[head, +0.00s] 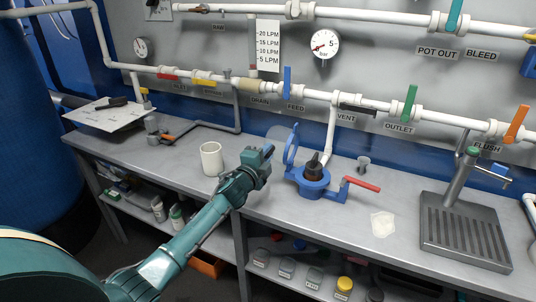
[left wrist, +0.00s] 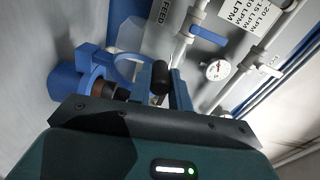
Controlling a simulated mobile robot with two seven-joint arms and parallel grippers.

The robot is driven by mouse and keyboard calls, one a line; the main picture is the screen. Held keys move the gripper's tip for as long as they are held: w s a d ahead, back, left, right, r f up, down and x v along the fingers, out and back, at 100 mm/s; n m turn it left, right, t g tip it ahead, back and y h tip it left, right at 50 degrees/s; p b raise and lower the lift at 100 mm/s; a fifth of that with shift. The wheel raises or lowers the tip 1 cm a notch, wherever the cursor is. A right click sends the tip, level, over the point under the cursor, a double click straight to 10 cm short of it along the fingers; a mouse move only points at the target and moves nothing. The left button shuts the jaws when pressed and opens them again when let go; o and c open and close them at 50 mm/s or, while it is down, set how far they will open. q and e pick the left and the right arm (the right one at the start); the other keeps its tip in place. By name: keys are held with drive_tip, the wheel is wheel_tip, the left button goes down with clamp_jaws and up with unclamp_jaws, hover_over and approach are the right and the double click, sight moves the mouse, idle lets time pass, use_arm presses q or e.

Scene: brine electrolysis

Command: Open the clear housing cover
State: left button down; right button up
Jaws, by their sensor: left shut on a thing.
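The blue housing (head: 310,182) stands on the bench, with a dark plug-like part (head: 314,165) in its open top. The clear housing cover, with its blue rim (head: 291,150), stands raised at the housing's left side; its rim also shows in the left wrist view (left wrist: 128,66). My left gripper (head: 267,153) is just left of the raised cover. In the left wrist view its fingers (left wrist: 163,82) are shut on a dark round grip of the cover (left wrist: 160,76). The exact contact is partly hidden. My right gripper is in neither view.
A red-handled valve (head: 361,185) joins the housing's right side. A white mug (head: 211,159) stands left of my left gripper. A drain tray (head: 466,232) and a pale patch (head: 383,224) lie to the right. Pipes and valves run along the wall behind.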

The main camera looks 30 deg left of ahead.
use_arm(q)
drive_tip(key=shift+r, duration=0.1)
drive_tip(key=c, duration=1.3)
unclamp_jaws()
drive_tip(key=s, duration=1.3)
drive_tip(key=shift+d+b, duration=0.15)
drive_tip(key=shift+b, duration=0.15)
drive_tip(key=shift+s, duration=0.1)
drive_tip(key=s+d+f+n+g+h, duration=0.2)
drive_tip(key=s+d+f+n, duration=0.4)
drive_tip(key=s+d+f, duration=0.3)
drive_tip(key=s+d+f+n+g+h+p, duration=0.1)
drive_tip(key=s+d+f+n+g, duration=0.4)
drive_tip(key=s, duration=1)
drive_tip(key=d+f+n, duration=0.2)
drive_tip(key=d+f, duration=0.2)
drive_tip(key=shift+s+d+f+n+h, duration=0.2)
drive_tip(key=shift+n+h, duration=0.1)
drive_tip(key=shift+h, duration=0.1)
